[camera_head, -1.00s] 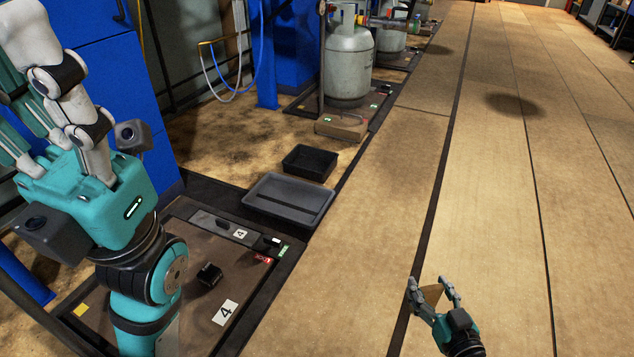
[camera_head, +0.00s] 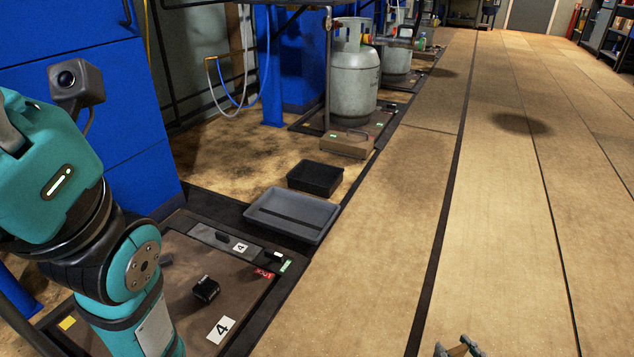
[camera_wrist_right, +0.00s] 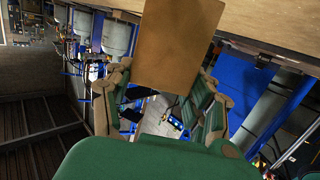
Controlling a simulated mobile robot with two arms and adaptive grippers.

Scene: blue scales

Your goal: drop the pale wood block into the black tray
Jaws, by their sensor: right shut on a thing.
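The pale wood block (camera_wrist_right: 178,45) is held between the fingers of my right gripper (camera_wrist_right: 166,75) in the right wrist view. In the head view only the tips of my right gripper (camera_head: 458,347) show at the bottom edge, with a bit of the block between them. The small black tray (camera_head: 313,187) stands on the floor at centre left, far from the right gripper, and looks empty.
A larger dark grey tray (camera_head: 290,232) lies just in front of the black one. A brown scale platform (camera_head: 185,260) with a small black block (camera_head: 206,289) is nearer. A gas cylinder (camera_head: 354,80) stands behind. The tan floor at right is clear.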

